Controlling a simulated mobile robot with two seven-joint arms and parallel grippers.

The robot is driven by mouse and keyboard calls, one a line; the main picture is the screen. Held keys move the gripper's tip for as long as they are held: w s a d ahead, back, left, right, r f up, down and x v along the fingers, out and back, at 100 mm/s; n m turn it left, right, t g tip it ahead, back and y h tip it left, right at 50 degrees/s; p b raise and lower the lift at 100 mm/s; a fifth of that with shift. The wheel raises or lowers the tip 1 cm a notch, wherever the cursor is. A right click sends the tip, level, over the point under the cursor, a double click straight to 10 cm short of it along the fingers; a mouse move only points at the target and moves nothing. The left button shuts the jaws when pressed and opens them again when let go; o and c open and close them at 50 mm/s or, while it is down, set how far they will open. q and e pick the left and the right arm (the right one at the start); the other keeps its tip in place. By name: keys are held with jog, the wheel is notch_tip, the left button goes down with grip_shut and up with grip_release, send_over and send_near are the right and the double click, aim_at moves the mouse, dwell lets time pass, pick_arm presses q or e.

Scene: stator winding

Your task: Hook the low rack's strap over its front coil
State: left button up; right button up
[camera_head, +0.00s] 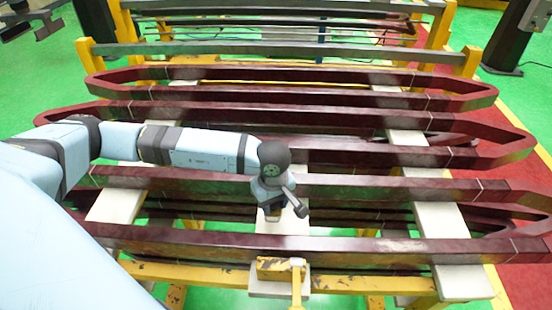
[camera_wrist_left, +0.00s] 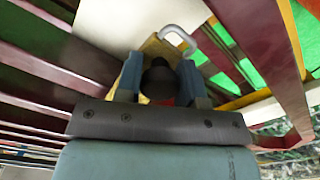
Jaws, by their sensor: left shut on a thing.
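The low rack's front coil (camera_head: 190,240) is a long dark red bar across the lower part of the head view. My left gripper (camera_head: 272,210) hangs just behind it, near the middle. In the left wrist view my left gripper (camera_wrist_left: 160,88) is shut on a dark rounded piece (camera_wrist_left: 159,74), which appears to be the strap's end. Most of the strap is hidden by the fingers. A pale hook (camera_head: 297,262) stands on the yellow rack front, before the coil; it also shows beyond the fingertips in the wrist view (camera_wrist_left: 178,36). My right gripper is in neither view.
More dark red coils (camera_head: 400,155) lie in rows behind, resting on pale boards (camera_head: 440,220). The yellow rack frame (camera_head: 360,277) runs along the front. Grey bars (camera_head: 280,50) cross at the back.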

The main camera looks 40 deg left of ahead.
aim_at(272, 216)
pick_arm(q)
jog(key=shift+s+d, duration=0.45)
jog(key=shift+s, duration=0.3)
jog(key=shift+s+d, duration=0.4)
jog(key=shift+s, duration=0.35)
jog(key=shift+s+d+f+b, duration=0.1)
jog(key=shift+s+d+b, duration=0.15)
jog(key=shift+s+d, duration=0.5)
jog(key=shift+s+d+r+b, duration=0.1)
jog(key=shift+s+d+b, duration=0.25)
jog(key=shift+s, duration=0.75)
jog(key=shift+s+d+f+b, duration=0.1)
jog(key=shift+s+d+b, duration=0.05)
jog(key=shift+s+d, duration=0.65)
jog(key=o, duration=0.6)
jog(key=shift+s+a, duration=0.1)
jog(key=shift+s, duration=0.1)
jog(key=shift+c, duration=0.2)
jog(key=o, duration=1.1)
jog(key=shift+r, duration=0.2)
notch_tip(272, 216, up, 7)
jog(key=p, duration=0.2)
